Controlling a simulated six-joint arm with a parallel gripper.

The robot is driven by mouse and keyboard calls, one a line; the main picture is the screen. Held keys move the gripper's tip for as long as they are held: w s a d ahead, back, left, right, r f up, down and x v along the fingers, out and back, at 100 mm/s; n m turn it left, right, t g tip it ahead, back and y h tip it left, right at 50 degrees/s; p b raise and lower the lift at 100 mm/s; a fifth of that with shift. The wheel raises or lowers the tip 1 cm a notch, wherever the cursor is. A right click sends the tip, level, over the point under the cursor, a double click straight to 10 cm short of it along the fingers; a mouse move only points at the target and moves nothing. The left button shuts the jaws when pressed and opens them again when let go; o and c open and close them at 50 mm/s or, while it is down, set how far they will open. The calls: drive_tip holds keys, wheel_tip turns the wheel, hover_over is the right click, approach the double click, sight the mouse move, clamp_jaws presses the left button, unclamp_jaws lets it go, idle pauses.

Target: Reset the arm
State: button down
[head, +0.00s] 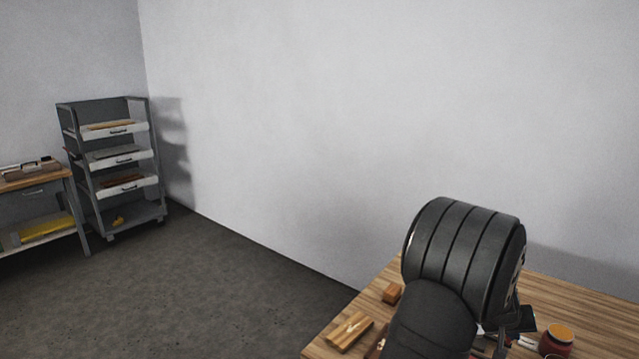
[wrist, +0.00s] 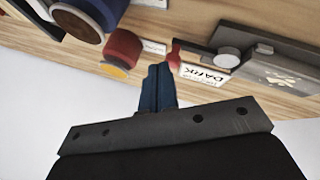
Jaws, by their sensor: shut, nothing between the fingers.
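My gripper (wrist: 158,72) shows in the wrist view as two blue fingers held together, with nothing between them. It points toward a wooden table (wrist: 190,22), which crosses the top of that view, and the fingers look clear of everything on it. In the head view my dark arm stands over the table (head: 585,297) at the lower right. My gripper cannot be made out there.
A red jar with an orange lid (wrist: 118,58), a dark blue container (wrist: 85,18), a "DARK" label card (wrist: 203,76) and a grey box (wrist: 285,78) are near the fingers. Wooden blocks (head: 350,332) lie at the table's left. A shelf cart (head: 117,160) stands far left.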

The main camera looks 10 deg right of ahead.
sight(509, 343)
drive_tip(key=x, duration=0.4)
drive_tip(key=shift+f, duration=0.4)
drive_tip(key=shift+s+a+r, duration=0.1)
drive_tip(key=shift+s+a, duration=0.1)
drive_tip(key=shift+a, duration=0.35)
drive_tip(key=shift+a+m+g, duration=0.4)
drive_tip(key=shift+a+m, duration=0.05)
drive_tip(key=shift+m, duration=0.15)
drive_tip(key=a, duration=0.4)
drive_tip(key=shift+w+a, duration=0.15)
drive_tip(key=shift+a, duration=0.25)
drive_tip(key=shift+w+a, duration=0.25)
drive_tip(key=shift+a, duration=0.4)
drive_tip(key=c, duration=2.2)
unclamp_jaws()
